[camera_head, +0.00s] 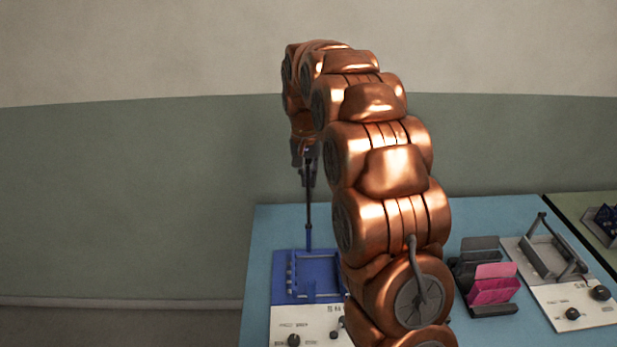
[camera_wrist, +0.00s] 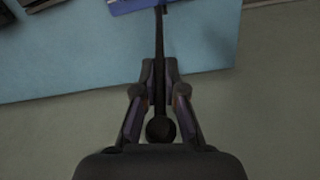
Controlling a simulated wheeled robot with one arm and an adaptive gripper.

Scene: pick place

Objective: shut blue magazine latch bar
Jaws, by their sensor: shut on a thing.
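The blue magazine (camera_head: 318,268) sits on a white-fronted unit at the left end of the blue table, partly hidden by my arm. A long, thin dark bar (camera_head: 308,215) stands nearly upright from its back edge, apparently the latch bar. My gripper (camera_head: 305,165) is high above the magazine, at the bar's top end. In the wrist view, my gripper (camera_wrist: 160,80) is shut on the bar (camera_wrist: 159,45), with its round dark knob (camera_wrist: 160,129) between the fingers near the palm. The bar runs away to a blue edge of the magazine (camera_wrist: 132,5) at the top.
The white unit (camera_head: 305,325) has knobs in front. Right of my arm are a dark holder with pink cards (camera_head: 493,285) and another white unit (camera_head: 570,305) with a dark bar frame. The blue table (camera_head: 265,235) is bare at its back left; a wall stands behind.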

